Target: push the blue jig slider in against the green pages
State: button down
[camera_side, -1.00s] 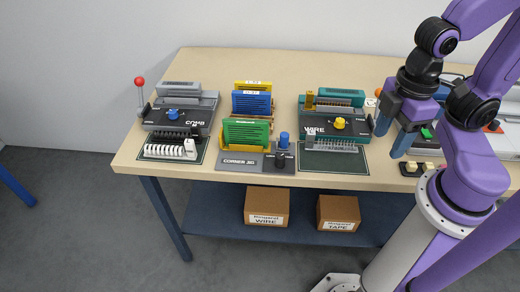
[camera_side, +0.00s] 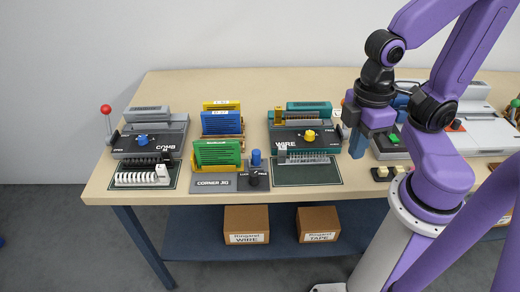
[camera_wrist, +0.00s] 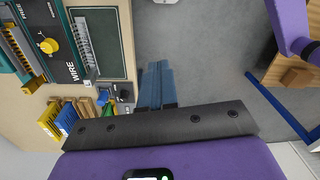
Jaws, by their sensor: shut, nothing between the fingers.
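The grey corner jig (camera_side: 213,185) sits at the table's front edge, with green pages (camera_side: 217,153) upright in its yellow holder. The blue slider (camera_side: 256,158) is a short upright post on a dark base, just right of the green pages, with a narrow gap visible between them. My gripper (camera_side: 357,147) points down, fingers shut and empty, well to the right of the slider, beyond the wire machine. In the wrist view my closed blue fingers (camera_wrist: 157,84) show, and the jig's pages are at lower left, partly cut off by my gripper's body.
The teal wire machine (camera_side: 285,134) and its dark mat (camera_side: 305,175) lie between my gripper and the slider. Blue and yellow page stacks (camera_side: 222,122) stand behind the green ones. A comb machine (camera_side: 150,140) is at left. A grey machine (camera_side: 480,135) stands at right.

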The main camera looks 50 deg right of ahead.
jog(key=m+g, duration=0.1)
jog(key=m, duration=0.1)
jog(key=m+t+y, duration=0.4)
jog(key=m+y, duration=0.5)
jog(key=m, duration=2.2)
send_near(255, 159)
jog(key=f, duration=0.1)
jog(key=w+a+f, duration=0.1)
jog(key=a+f, duration=0.1)
jog(key=shift+w+f, duration=0.2)
jog(key=shift+f, duration=0.15)
